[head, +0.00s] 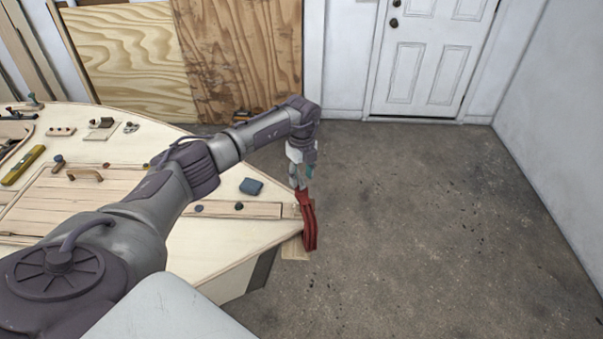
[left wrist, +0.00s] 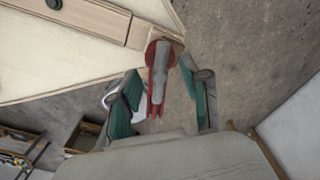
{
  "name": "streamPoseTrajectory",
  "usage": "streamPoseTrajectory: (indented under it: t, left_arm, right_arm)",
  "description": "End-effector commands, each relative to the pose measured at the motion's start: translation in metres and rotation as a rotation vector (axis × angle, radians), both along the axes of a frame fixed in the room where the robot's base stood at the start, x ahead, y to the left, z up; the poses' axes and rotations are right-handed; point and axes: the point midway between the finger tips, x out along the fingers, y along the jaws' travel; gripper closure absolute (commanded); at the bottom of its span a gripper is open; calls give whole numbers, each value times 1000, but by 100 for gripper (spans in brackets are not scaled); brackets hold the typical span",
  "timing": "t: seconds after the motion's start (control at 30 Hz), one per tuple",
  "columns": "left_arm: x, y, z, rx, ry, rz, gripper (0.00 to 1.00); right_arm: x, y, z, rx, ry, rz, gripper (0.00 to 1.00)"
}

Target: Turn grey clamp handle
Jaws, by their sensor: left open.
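The red clamp (head: 309,227) sits at the pointed tip of the plywood hull. In the left wrist view, the clamp's red part (left wrist: 152,86) shows behind its grey handle (left wrist: 164,64). My left gripper (head: 303,173) is above the clamp at the hull tip, open. In the left wrist view, its teal-padded fingers stand on either side of the handle with gaps, so it is not gripped. In the head view, I cannot tell the handle apart from the fingers. My right gripper is not in view.
The plywood hull deck (head: 225,222) carries a blue-grey block (head: 251,186), a yellow level (head: 23,165) and several small fittings. My left arm reaches over it. The concrete floor (head: 420,220) right of the tip is clear. A white door (head: 432,60) is at the back.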

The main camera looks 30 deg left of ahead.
Motion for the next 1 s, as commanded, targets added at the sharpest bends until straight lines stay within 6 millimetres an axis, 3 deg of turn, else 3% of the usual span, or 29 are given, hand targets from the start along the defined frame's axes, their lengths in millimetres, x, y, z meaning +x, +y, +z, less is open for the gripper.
streamPoseTrajectory:
  t: [0.2, 0.4, 0.5, 1.0]
  left_arm:
    - [0, 0, 0, 0, 0, 0, 55]
    - [0, 0, 0, 0, 0, 0, 88]
    - [0, 0, 0, 0, 0, 0, 100]
    - [0, 1, -1, 2, -1, -83, 100]
  right_arm:
    - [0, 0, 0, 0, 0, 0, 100]
    - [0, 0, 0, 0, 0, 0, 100]
    - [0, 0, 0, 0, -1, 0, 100]
    - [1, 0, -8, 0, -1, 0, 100]
